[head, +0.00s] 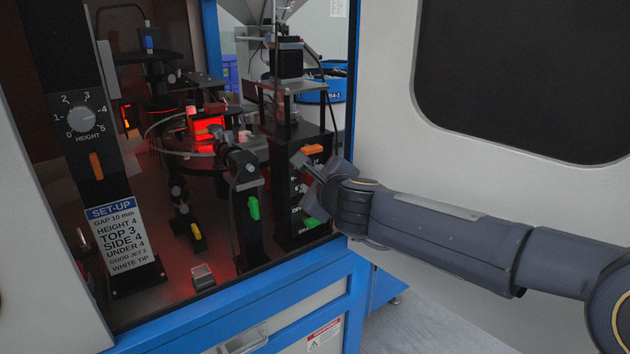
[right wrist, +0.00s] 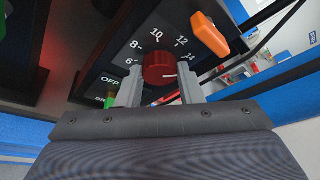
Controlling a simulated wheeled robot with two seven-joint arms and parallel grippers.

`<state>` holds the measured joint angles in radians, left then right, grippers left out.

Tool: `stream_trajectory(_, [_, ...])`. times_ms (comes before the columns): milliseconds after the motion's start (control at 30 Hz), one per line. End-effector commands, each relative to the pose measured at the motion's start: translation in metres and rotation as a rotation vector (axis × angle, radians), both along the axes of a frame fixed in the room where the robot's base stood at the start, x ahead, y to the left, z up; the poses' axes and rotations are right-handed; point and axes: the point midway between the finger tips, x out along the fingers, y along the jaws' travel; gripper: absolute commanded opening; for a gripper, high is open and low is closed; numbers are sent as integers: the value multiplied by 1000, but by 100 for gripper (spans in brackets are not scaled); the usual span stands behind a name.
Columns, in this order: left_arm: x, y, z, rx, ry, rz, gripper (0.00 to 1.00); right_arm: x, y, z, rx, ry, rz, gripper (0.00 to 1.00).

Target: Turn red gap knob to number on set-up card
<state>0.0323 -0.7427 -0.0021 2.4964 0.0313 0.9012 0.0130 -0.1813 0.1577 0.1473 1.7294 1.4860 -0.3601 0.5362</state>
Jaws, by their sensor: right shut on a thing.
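The red gap knob (right wrist: 158,68) sits on a black panel in the right wrist view, with a dial marked 6, 8, 10, 12 and 14 around it. Its white line points right, near the 14 end of the dial. My right gripper (right wrist: 159,88) is shut on the knob, one finger on each side. The set-up card (head: 118,236) at lower left reads GAP 10 mm. My left gripper is not in view.
An orange lever (right wrist: 209,34) is on the panel close to the right finger. A green lever (right wrist: 109,100) is beside the OFF label at the left finger. The height knob (head: 81,119) is on the left post. The blue cabinet frame (head: 300,287) edges the opening.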

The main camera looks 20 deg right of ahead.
Motion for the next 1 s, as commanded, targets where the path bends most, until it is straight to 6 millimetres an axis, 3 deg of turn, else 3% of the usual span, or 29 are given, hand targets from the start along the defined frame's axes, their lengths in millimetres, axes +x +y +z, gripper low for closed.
stream_trajectory(367, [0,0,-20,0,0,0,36,-1,3,-5,-198,-73,4,11])
stream_trajectory(1000, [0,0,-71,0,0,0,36,-1,3,-13,-767,-278,2,11])
